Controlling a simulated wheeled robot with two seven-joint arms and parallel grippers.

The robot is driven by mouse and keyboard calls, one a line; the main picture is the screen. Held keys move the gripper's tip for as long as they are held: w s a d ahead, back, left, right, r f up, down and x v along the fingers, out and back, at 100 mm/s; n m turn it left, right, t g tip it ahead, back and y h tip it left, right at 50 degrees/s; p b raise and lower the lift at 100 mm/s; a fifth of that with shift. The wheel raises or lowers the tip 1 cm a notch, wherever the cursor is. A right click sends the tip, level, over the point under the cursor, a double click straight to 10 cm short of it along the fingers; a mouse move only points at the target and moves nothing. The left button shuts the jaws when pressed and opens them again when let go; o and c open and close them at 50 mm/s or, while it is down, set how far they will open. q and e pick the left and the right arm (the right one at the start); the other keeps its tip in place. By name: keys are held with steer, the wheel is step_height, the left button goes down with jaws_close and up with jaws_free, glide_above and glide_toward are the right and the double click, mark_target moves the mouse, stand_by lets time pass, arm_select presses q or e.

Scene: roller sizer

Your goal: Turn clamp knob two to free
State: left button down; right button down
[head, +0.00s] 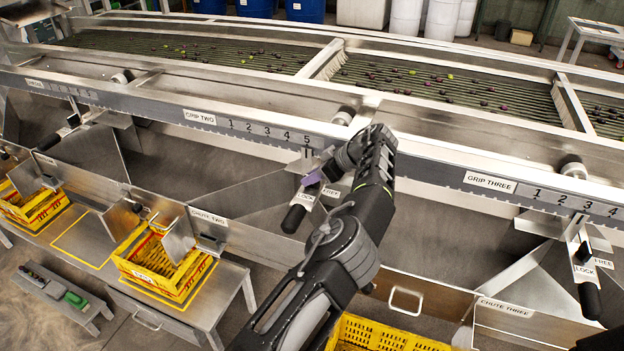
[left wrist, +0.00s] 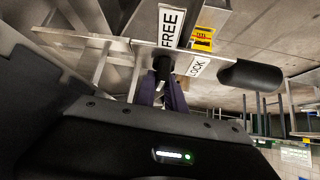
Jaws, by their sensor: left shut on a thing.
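Clamp knob two, a small black knob (left wrist: 162,68), sits on the pale plate of grip two. In the left wrist view it is between the FREE label (left wrist: 171,26) and the LOCK label (left wrist: 198,66). My left gripper (head: 313,179) reaches the plate in the head view, and its purple fingers (left wrist: 170,95) are shut on the knob. In the head view my gripper hides the knob; the LOCK label (head: 303,199) and FREE label (head: 331,192) show beside it. I cannot tell which label the knob points to. My right gripper is not in view.
A black lever grip (head: 293,218) hangs just below the plate; it is large in the left wrist view (left wrist: 250,76). The numbered steel rail (head: 250,128) runs behind. Grip three's plate (head: 583,262) is at the right. Yellow crates (head: 165,270) stand below the chutes.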

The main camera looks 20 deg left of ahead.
arm_select(q)
steer(key=shift+d+f, duration=0.15)
steer(key=shift+f, duration=0.1)
steer(key=c, duration=1.7)
jaws_free()
steer(key=o, duration=0.3)
steer(key=shift+r, duration=0.15)
steer(key=shift+d+r, duration=0.25)
steer(key=shift+r, duration=0.05)
steer(key=p+v, duration=0.4)
steer(key=v, duration=0.3)
steer(key=shift+o, duration=0.4)
